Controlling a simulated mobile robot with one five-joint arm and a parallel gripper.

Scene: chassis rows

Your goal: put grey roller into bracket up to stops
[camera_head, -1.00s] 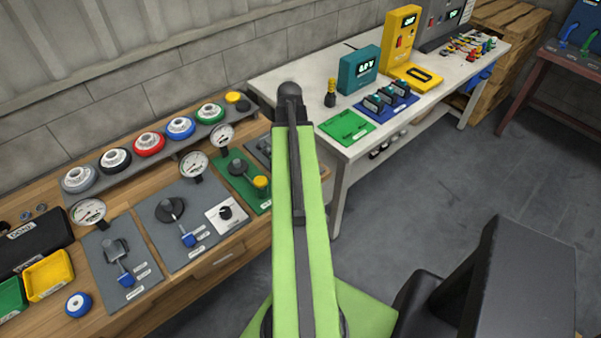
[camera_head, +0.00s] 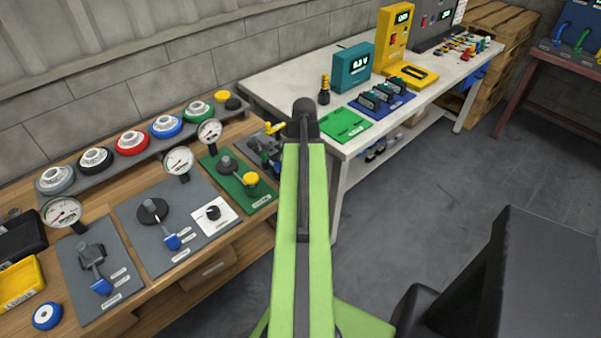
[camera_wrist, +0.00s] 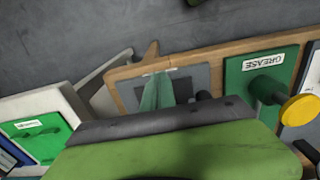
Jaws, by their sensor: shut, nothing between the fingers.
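A grey round piece (camera_head: 55,179) with a pale hub sits at the left end of a row on the wooden bench's raised shelf. I cannot tell whether it is the grey roller. I cannot make out a bracket for certain. My green arm reaches forward over the right end of the bench, its dark joint (camera_head: 304,122) near the white table. In the wrist view, my green and black arm parts fill the bottom, and a blurred teal shape (camera_wrist: 158,92) shows over a grey plate.
Black, red, blue and green pieces continue the shelf row. Gauges (camera_head: 178,161) and grey plates with levers (camera_head: 95,262) stand in front. A green grease plate (camera_wrist: 264,87) has a yellow knob. The white table (camera_head: 290,75) holds meters and a green plate. Grey floor is clear.

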